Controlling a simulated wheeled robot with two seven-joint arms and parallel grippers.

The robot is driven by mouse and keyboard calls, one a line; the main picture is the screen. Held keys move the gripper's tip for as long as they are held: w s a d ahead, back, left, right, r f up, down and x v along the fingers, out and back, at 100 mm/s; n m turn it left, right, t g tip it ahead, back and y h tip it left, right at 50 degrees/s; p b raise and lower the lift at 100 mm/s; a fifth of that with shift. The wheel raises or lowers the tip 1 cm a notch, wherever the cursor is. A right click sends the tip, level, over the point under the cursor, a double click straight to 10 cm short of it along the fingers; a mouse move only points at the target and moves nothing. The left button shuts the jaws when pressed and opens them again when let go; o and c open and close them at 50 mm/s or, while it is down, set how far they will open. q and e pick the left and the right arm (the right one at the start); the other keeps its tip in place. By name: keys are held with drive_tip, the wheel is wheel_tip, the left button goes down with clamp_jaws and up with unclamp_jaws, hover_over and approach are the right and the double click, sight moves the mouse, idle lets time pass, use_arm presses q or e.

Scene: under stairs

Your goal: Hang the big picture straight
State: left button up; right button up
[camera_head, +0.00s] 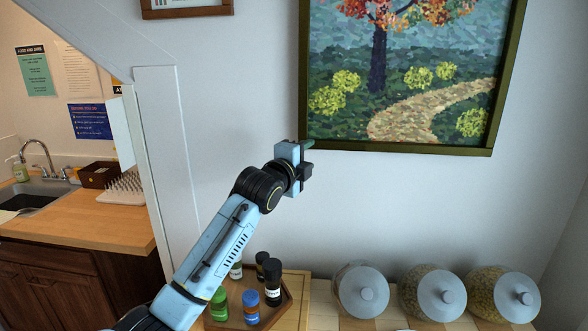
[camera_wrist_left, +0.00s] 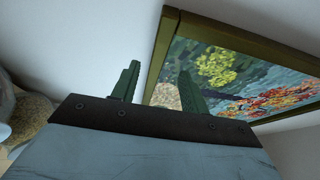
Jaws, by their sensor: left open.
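The big picture (camera_head: 400,147) hangs on the pale wall in the head view, its top cut off. It shows a tree with red and orange leaves and a winding path in a dark olive frame. Its bottom edge slopes slightly down to the right in this view. My left gripper (camera_head: 318,156) is open and empty near the frame's lower left corner. In the left wrist view, the frame (camera_wrist_left: 161,55) lies beyond and to the right of the open fingers (camera_wrist_left: 158,84); one finger overlaps the picture. I cannot tell whether it touches. My right gripper is not in view.
Below are a wooden tray (camera_head: 283,311) with several small bottles and, to the right, lidded jars (camera_head: 432,292). A smaller frame (camera_head: 186,10) hangs at upper left. A white post (camera_head: 170,150) separates the sink counter (camera_head: 100,226). The wall below the picture is clear.

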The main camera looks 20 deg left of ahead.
use_arm(q)
drive_tip(key=s+b, duration=0.1)
drive_tip(key=s, duration=0.5)
drive_tip(key=shift+a, duration=0.35)
